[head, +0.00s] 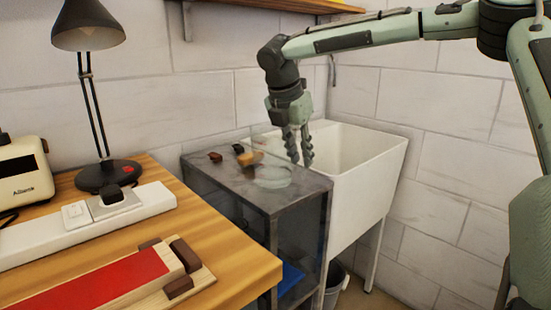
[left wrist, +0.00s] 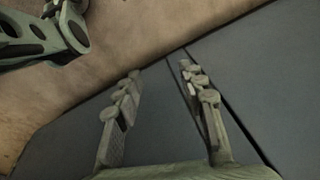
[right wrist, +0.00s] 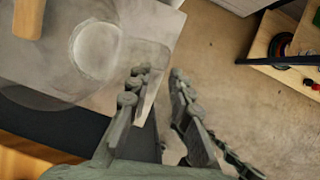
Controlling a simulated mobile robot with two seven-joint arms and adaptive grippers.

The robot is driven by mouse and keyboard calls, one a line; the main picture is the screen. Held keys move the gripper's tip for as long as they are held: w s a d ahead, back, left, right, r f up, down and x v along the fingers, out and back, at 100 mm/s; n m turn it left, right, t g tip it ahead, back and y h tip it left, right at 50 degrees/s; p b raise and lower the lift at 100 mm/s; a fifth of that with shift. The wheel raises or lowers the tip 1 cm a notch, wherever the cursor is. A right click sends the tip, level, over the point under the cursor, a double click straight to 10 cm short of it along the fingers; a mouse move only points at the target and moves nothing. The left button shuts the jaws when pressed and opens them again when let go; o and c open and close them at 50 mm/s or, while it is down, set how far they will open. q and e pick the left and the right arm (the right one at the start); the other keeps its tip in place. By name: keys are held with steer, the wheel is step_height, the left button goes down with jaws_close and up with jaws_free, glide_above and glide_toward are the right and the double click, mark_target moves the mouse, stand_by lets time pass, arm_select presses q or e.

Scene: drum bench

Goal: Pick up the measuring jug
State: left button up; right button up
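The measuring jug (head: 272,176) looks clear and see-through, and stands on the dark metal side bench (head: 225,185). Its outline is faint. In the right wrist view its round form (right wrist: 97,48) shows at the upper left. My right gripper (head: 299,163) points down just right of the jug in the head view, with its fingers apart and nothing between them. In the right wrist view the fingertips (right wrist: 158,75) are beside the jug, over the bench edge. My left gripper (left wrist: 165,75) shows only in its own wrist view, open and empty.
A white sink (head: 365,150) stands right of the bench, close to my right gripper. Small brown items (head: 250,157) lie behind the jug. A wooden table (head: 240,262) with a lamp (head: 95,175), a power strip (head: 100,222) and a red-topped block (head: 100,285) is at left.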

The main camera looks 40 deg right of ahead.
mark_target(304, 177)
steer(key=x, duration=0.5)
steer(key=shift+w+d+r, duration=0.25)
steer(key=shift+d, duration=0.1)
jaws_close()
steer(key=shift+r, duration=0.1)
